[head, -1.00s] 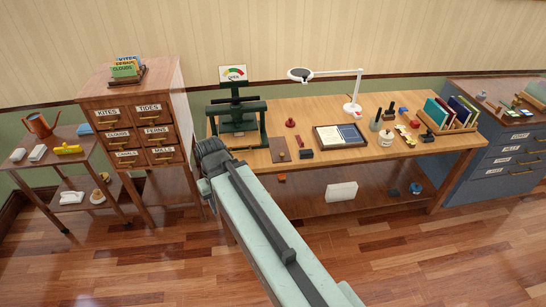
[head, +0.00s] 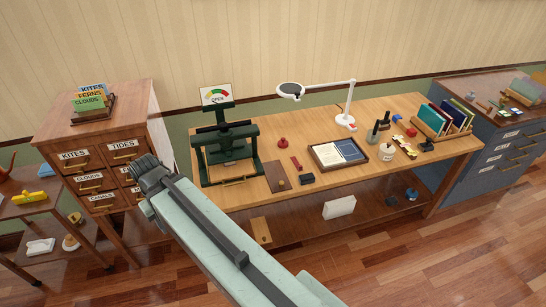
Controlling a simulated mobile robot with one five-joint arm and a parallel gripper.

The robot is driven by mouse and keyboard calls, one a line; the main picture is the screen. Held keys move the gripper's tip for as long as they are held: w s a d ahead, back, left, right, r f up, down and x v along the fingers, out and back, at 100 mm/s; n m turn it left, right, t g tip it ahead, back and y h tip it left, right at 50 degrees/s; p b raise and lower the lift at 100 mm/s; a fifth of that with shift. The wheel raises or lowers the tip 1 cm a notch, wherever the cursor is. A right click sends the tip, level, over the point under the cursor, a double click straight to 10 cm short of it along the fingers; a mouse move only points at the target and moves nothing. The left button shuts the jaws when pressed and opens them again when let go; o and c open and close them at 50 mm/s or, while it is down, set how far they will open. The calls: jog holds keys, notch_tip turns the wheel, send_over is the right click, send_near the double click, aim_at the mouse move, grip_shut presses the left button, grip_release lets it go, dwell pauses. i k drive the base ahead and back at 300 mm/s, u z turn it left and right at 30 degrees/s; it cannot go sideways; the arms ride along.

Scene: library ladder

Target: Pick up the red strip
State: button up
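The red strip (head: 296,163) is a small, thin, dark red piece lying flat on the wooden workbench (head: 232,198). It lies between a red round-knobbed stamp (head: 283,143) and a small black block (head: 307,179), just right of a brown board (head: 276,178). Nothing covers it. My pale green arm reaches in from the bottom and ends in a dark ribbed part left of the bench, well apart from the strip. No gripper fingers show.
A dark green press (head: 227,150) stands at the bench's left, near my arm. A framed tray (head: 338,153), a white lamp (head: 347,118), bottles and a book rack (head: 445,122) fill the right. A drawer cabinet (head: 140,117) stands left.

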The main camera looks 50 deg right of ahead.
aim_at(299, 167)
jog(key=u, duration=0.1)
jog(key=i, duration=0.95)
